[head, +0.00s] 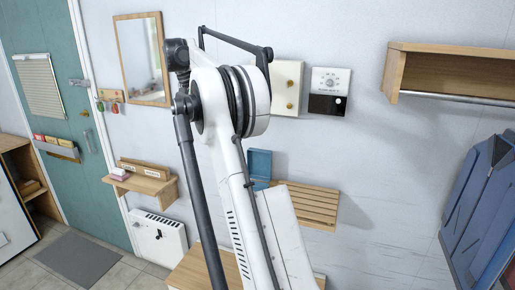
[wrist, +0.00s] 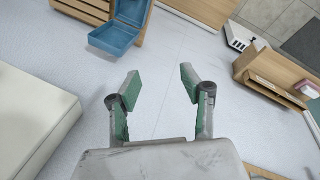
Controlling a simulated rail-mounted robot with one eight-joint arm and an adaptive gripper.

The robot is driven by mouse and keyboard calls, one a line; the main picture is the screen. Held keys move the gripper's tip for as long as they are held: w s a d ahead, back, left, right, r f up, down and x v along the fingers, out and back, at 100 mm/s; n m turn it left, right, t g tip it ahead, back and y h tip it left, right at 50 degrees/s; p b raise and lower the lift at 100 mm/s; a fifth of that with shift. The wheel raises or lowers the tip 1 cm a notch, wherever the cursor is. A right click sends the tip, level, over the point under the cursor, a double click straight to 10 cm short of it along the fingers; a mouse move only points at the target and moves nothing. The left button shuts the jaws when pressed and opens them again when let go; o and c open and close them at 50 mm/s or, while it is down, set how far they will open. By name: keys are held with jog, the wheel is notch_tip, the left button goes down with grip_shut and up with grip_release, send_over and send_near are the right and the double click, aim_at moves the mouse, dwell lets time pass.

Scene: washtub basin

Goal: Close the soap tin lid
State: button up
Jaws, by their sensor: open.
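The soap tin is blue, with its lid (head: 260,163) standing raised near the wall above the slatted wooden shelf (head: 308,204) in the head view. My arm hides part of that area. In the wrist view the blue tin (wrist: 132,11) is at the top, left of centre, with the open lid panel (wrist: 113,39) below it in the picture. My gripper (wrist: 159,78) is open and empty, with green-padded fingers apart from the tin and bare wall behind them. The gripper is not distinguishable in the head view.
A cream wall box (head: 287,88) and a dial panel (head: 329,92) are above the slatted shelf. A small wooden shelf (head: 143,186) is at left, above a white heater (head: 160,237). A coat shelf (head: 450,72) and blue jacket (head: 482,205) are at right.

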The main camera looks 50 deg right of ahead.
jog(key=s+d+f+m+g+y+p, duration=0.1)
jog(key=s+d+f+m+g+p, duration=0.2)
jog(key=d, duration=0.6)
jog(key=s+d+f+m+g+p, duration=0.1)
jog(key=s+d+f, duration=0.3)
jog(key=d, duration=0.6)
jog(key=shift+w+a+f+b+x, duration=0.15)
jog(key=shift+w+b+x, duration=0.15)
jog(key=shift+x, duration=1.85)
jog(key=shift+w+f+b+x, duration=0.15)
jog(key=shift+b+x, duration=0.2)
jog(key=shift+x, duration=1.85)
jog(key=shift+w+a+f+b+x, duration=0.1)
jog(key=shift+w+b+x, duration=0.2)
jog(key=shift+x, duration=1.85)
grip_shut()
